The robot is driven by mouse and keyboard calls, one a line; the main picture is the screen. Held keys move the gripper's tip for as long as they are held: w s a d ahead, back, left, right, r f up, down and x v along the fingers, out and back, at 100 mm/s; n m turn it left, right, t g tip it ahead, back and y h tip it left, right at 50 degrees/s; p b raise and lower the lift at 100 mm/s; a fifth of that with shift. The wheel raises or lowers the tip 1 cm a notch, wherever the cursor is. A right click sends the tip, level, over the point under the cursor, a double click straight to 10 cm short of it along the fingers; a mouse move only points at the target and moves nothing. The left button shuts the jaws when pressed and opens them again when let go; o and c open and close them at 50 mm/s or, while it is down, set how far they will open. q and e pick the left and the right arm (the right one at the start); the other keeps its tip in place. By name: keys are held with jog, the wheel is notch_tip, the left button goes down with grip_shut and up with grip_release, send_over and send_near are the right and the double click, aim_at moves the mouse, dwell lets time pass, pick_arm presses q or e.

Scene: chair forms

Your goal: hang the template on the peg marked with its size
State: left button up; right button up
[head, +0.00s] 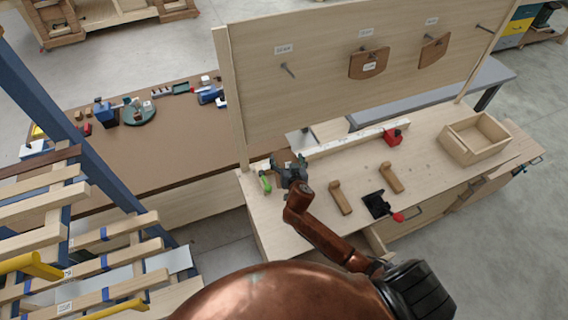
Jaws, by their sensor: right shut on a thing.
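Two brown wooden templates hang on the upright pegboard: one with a white label (370,63) in the middle, and one further right (434,50). The left peg (287,69) is bare, under a white label (284,49) whose text I cannot read. A bare rod (485,28) sticks out at the board's far right. My right gripper (290,168) is over the left end of the bench, below the board. My left gripper is not in view.
The wooden bench (320,235) carries a green item (265,182), two wooden handles (340,197), a black tool with a red end (378,204), a red block (392,136) and an open wooden box (474,138). A slatted rack (90,235) stands at left.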

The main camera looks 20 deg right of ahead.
aim_at(287, 162)
jog(key=shift+w+d+f, duration=0.2)
jog(key=shift+w+f, duration=0.25)
jog(key=shift+f, duration=0.1)
jog(key=f, duration=0.3)
jog(key=shift+w+d, duration=0.1)
jog(key=shift+w, duration=0.15)
jog(key=shift+s+f, duration=0.2)
jog(key=shift+f, duration=0.2)
jog(key=o, duration=1.6)
jog(key=shift+w+f, duration=0.1)
jog(key=shift+o, duration=0.7)
jog(key=shift+w, duration=0.1)
jog(key=shift+o, duration=0.8)
jog(key=shift+r, duration=0.25)
